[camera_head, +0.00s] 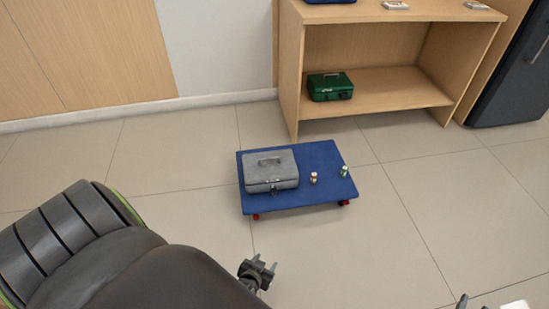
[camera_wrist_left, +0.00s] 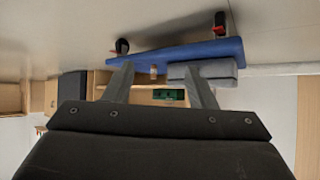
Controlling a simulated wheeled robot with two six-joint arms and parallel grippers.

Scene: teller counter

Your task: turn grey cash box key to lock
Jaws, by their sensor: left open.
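The grey cash box (camera_head: 270,171) sits closed on the left part of a blue wheeled platform (camera_head: 318,158). A small dark piece (camera_head: 276,188) is on its front face, where the lock and key would be; its turn is too small to tell. My left gripper (camera_head: 262,268) is open and empty, in front of the platform and apart from the box. In the left wrist view, which is upside down, the open fingers (camera_wrist_left: 158,78) point toward the platform and the grey box (camera_wrist_left: 205,68). Of my right gripper, only what seems a fingertip (camera_head: 461,301) shows at the bottom edge.
Two small cylinders, one brownish (camera_head: 313,178) and one green-topped (camera_head: 344,171), stand on the platform right of the box. A green cash box (camera_head: 330,87) lies on the wooden shelf (camera_head: 390,90) behind. The tiled floor around the platform is clear.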

